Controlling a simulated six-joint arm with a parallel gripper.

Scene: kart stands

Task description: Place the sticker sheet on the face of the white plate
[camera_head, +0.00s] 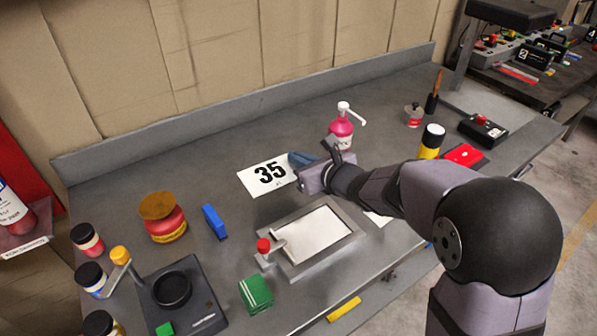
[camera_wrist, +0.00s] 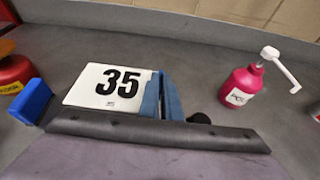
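The sticker sheet (camera_head: 250,178) is white with a large black "35". It shows face-on in the wrist view (camera_wrist: 78,90), its right edge meeting my gripper's blue fingers (camera_wrist: 163,97). My gripper (camera_head: 302,159) is at the sheet's right side in the head view. The fingers stand close together; whether they grip the sheet's edge or only overlap it is unclear. The white plate (camera_head: 318,232) lies face up and bare in a grey fixture (camera_head: 305,268) with a red-knobbed clamp (camera_head: 264,246) at its left, nearer the front edge than the sheet.
A pink pump bottle (camera_head: 341,130) stands behind my gripper. A blue block (camera_head: 214,222), a red-and-brown jar (camera_head: 164,220) and a black stand (camera_head: 185,300) are at left. A green stack (camera_head: 256,294) sits in front. A white piece (camera_head: 378,219) shows partly under my arm.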

